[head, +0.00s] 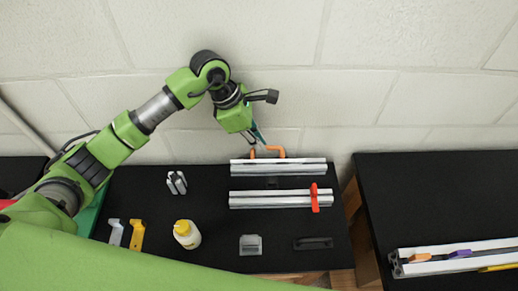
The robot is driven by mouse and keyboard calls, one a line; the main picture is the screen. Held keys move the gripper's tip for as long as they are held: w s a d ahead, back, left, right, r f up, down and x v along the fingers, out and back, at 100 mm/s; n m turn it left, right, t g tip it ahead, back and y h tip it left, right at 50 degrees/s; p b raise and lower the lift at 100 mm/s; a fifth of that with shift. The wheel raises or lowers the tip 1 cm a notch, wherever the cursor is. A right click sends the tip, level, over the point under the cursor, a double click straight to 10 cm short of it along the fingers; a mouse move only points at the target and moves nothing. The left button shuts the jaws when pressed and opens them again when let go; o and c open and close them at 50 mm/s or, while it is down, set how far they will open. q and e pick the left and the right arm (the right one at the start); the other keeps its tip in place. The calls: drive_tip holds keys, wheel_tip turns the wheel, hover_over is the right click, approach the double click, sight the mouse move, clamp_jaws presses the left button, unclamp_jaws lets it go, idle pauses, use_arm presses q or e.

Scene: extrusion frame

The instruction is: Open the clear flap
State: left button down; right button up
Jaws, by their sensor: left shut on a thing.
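My left gripper (259,142) reaches down from the upper left to the back of the black table. Its fingers are narrow and teal. They are shut at an orange handle-like piece (275,150) on top of the rear silver extrusion bar (278,168). The exact contact is too small to make out. I cannot pick out a clear flap as a separate surface; any see-through panel is hard to tell from the pale wall. My right gripper is not in view.
A second bar (270,200) with a red clip (315,198) lies in front. The table also holds a yellow-capped bottle (187,234), a grey block (250,245), a black handle (313,243), and white and yellow brackets (137,236). Another black table (440,195) stands right, across a gap.

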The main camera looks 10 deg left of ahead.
use_arm(q)
drive_tip(key=shift+w, duration=0.1)
drive_tip(key=c, duration=2.1)
unclamp_jaws()
drive_tip(key=shift+c, duration=0.2)
drive_tip(key=v, duration=1.2)
